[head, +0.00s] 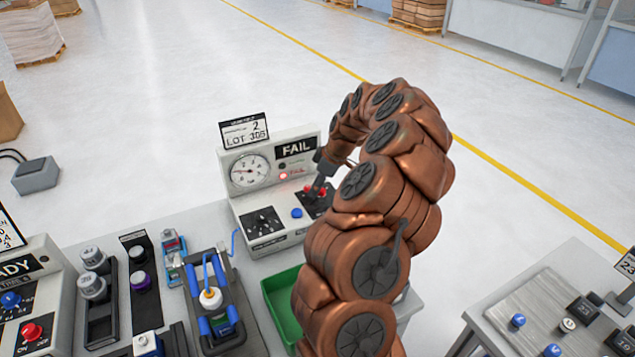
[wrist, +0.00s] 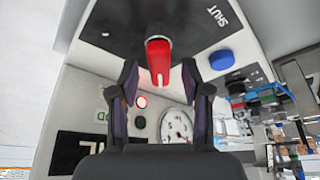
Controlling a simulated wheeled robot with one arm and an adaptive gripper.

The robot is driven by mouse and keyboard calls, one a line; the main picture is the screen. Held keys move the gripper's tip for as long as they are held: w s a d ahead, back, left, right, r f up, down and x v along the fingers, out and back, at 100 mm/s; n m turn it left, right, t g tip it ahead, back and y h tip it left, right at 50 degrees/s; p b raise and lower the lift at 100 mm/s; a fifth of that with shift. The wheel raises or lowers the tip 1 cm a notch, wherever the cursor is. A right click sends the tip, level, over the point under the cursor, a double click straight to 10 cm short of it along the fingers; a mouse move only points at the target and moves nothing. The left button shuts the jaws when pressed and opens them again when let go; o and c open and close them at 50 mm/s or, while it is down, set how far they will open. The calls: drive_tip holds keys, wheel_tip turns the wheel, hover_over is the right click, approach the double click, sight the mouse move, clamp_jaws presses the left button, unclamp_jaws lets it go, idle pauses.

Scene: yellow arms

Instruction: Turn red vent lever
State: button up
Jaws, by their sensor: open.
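The red vent lever (wrist: 158,62) sticks out from a black plate on the tester's front panel in the wrist view. A "SHUT" marking is on the plate. My gripper (wrist: 160,70) is open, with one dark finger on each side of the lever. The fingers look apart from it, with gaps showing on both sides. In the head view, my gripper (head: 318,185) is at the right part of the grey tester (head: 240,208), and only bits of the red lever (head: 309,191) show behind it.
The tester carries a round gauge (head: 249,171), a lit red lamp (head: 283,176), a FAIL display (head: 295,148), a blue button (head: 297,213) and a black knob panel (head: 263,222). A green bin (head: 283,302) stands in front, beside a blue-handled fixture (head: 218,305).

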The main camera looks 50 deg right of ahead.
drive_tip(key=shift+c, duration=0.4)
clamp_jaws()
